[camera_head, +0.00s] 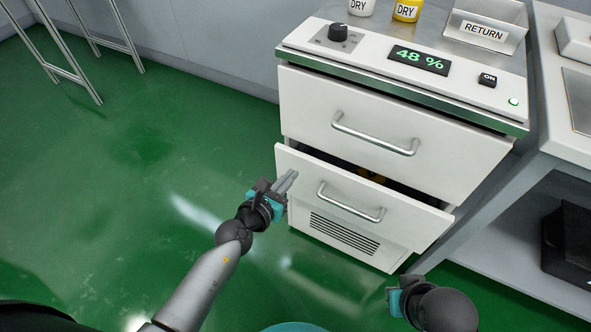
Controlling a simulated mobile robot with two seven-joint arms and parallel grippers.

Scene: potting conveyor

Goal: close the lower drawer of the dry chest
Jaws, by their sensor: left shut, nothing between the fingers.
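The dry chest (298,105) is a white cabinet with two drawers, on the right in the head view. Its upper drawer (310,95) is shut. Its lower drawer (300,178) stands partly open, with a dark gap above its front and something yellow inside. The lower drawer's bar handle (350,205) faces me. My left gripper (287,182) is shut and empty, with its fingertips close to the left edge of the lower drawer front. I cannot tell whether they touch it. My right gripper (393,300) is low in front of the chest, mostly hidden; its fingers do not show clearly.
The chest top has a knob (339,32), a display reading 48 % (418,59) and a RETURN tray (484,32). White and yellow DRY containers (407,10) stand behind. A bench (560,135) with a dark box below adjoins on the right.

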